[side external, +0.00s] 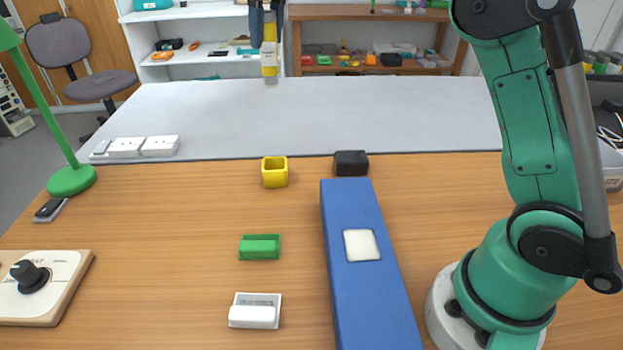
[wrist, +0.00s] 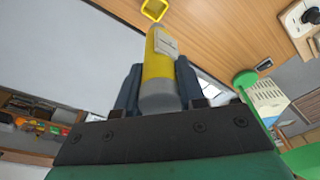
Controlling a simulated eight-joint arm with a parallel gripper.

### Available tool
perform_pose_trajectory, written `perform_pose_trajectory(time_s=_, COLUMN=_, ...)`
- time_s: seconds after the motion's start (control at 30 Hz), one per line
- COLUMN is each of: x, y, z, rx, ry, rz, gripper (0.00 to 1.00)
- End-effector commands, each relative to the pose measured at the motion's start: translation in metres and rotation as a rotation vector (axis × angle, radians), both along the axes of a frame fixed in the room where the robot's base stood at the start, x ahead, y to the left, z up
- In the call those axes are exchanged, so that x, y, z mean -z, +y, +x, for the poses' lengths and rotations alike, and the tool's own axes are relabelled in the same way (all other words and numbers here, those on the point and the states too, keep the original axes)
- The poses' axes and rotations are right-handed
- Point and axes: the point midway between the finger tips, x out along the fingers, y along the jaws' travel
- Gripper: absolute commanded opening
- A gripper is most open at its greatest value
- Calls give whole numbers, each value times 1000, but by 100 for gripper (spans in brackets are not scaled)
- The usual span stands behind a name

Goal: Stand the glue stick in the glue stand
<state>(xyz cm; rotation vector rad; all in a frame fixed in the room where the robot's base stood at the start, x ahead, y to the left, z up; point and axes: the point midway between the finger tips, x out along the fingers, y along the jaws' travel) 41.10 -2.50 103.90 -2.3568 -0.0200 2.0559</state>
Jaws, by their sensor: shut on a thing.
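The glue stick (side external: 269,62) is yellow with a grey end and a pale label. My gripper (side external: 264,28) is shut on it and holds it upright, high above the table, near the top of the side external view. The glue stick (wrist: 159,65) also shows between the fingers of my gripper (wrist: 158,85) in the wrist view. A yellow square open-topped holder (side external: 275,172), which looks like the glue stand, stands on the wooden table below the glue stick. Its rim (wrist: 154,9) shows beyond the stick's far end in the wrist view.
A black block (side external: 351,163) stands right of the yellow holder. A long blue box (side external: 372,285) with a white piece (side external: 361,245) on top lies nearer. A green block (side external: 260,247) and a white object (side external: 255,311) sit in front. A green lamp (side external: 71,180) stands left.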

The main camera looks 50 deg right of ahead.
Motion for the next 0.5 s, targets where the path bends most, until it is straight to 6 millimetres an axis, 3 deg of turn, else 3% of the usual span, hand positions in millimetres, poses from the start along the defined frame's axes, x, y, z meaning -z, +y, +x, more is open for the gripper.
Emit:
perform_pose_trajectory(time_s=0.27, x=9, y=-3, z=16, rx=-2, ry=-19, rz=-19, gripper=0)
perform_pose_trajectory(time_s=0.5, x=44, y=-3, z=16, rx=-2, ry=-19, rz=-19, gripper=0)
